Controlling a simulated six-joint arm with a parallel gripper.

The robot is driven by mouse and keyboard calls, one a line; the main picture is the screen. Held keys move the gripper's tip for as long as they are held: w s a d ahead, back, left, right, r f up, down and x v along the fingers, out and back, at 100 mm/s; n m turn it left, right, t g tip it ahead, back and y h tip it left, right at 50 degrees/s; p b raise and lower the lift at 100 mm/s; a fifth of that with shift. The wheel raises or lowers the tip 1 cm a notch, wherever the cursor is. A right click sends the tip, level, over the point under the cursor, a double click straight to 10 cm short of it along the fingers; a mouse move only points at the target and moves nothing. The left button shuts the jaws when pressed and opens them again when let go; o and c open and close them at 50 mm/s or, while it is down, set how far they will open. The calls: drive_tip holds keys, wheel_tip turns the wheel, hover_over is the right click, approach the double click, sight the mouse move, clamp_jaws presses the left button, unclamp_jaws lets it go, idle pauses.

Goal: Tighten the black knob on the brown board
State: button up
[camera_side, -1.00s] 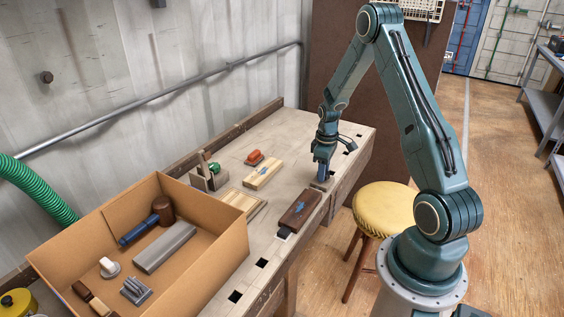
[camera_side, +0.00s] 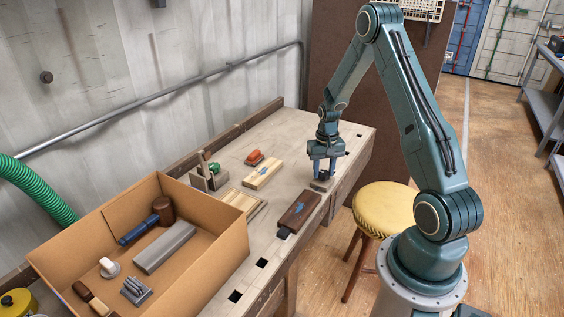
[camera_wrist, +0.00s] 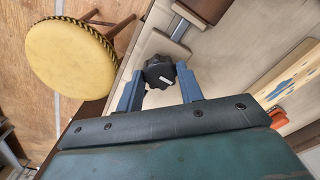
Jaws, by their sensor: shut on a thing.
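The black knob (camera_wrist: 159,71) shows in the wrist view as a lobed, dark disc between my two blue fingertips. My gripper (camera_wrist: 159,84) points down at it and is shut on it, one finger on each side. In the side view my gripper (camera_side: 321,171) is low over a small brown board (camera_side: 320,186) near the bench's front edge. There the knob is mostly hidden by the fingers. I cannot see how tightly the knob sits on the board.
A dark brown block with a blue arrow (camera_side: 299,208) and a light wooden block (camera_side: 263,174) lie on the bench. A cardboard box (camera_side: 200,259) with several items stands at the left. A yellow stool (camera_side: 384,207) stands by the bench's front edge.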

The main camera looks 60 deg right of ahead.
sight(324, 173)
drive_tip(key=m, duration=0.5)
idle(0.4)
drive_tip(key=o, duration=1)
drive_tip(key=shift+r, duration=0.1)
wheel_tip(324, 173, up, 14)
idle(0.4)
